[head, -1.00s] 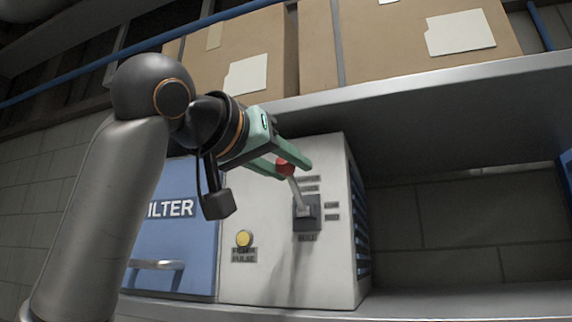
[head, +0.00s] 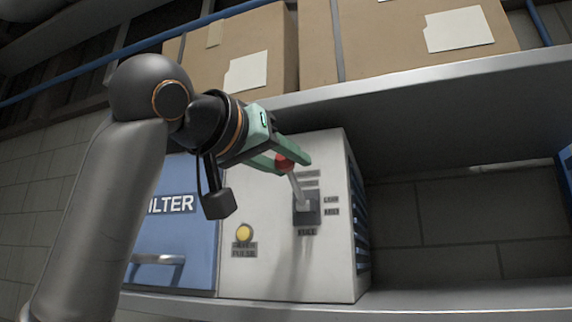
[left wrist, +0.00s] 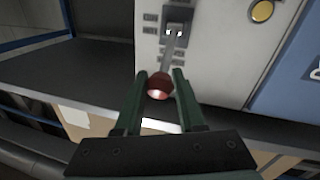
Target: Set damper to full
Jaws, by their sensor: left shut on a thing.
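The damper lever has a red knob (head: 284,162) on a grey shaft (head: 296,187) that rises from a dark slotted plate (head: 307,208) on a white panel. Labels sit above, beside and below the plate; the one below reads FULL. The lever points up and a little left, away from FULL. My left gripper (head: 290,160) is shut on the red knob. In the left wrist view, the knob (left wrist: 158,86) sits between the green fingers (left wrist: 160,88), and the shaft runs to the plate (left wrist: 177,22). My right gripper is not in view.
A yellow button (head: 244,233) is on the white panel, left of the lever. A blue FILTER door (head: 172,235) with a handle is further left. A shelf with cardboard boxes (head: 410,40) overhangs the panel. The space right of the panel is open.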

